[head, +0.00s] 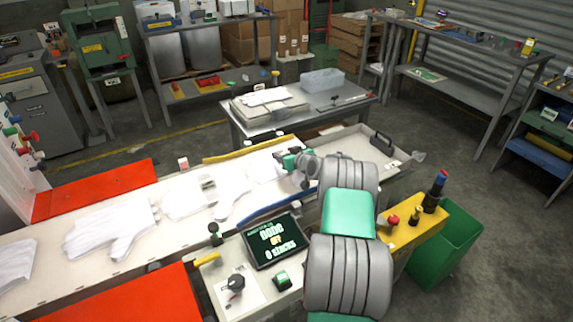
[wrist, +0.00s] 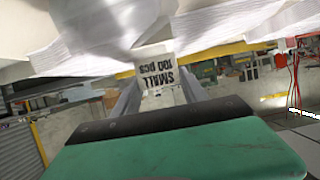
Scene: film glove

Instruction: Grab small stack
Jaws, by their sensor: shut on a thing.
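My gripper (head: 287,160) is over the far end of the light conveyor in the head view, partly hidden by my own arm. In the wrist view, its fingers (wrist: 160,92) are shut on the small stack (wrist: 230,25), a wad of thin white sheets or gloves. The stack's label (wrist: 158,80) reads "SMALL 100 pcs", upside down, between the fingers. The stack's white end (head: 262,168) also shows beside the gripper in the head view. Whether it is lifted clear is hard to tell.
More white glove stacks lie on the belt: a middle one (head: 190,200), a large one (head: 112,230) and one at the left edge (head: 12,266). A screen (head: 271,243) reads "DONE", "OFF" and "0 stacks". A grey table (head: 300,118) holds a clear bin (head: 322,81). A green bin (head: 455,240) stands right.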

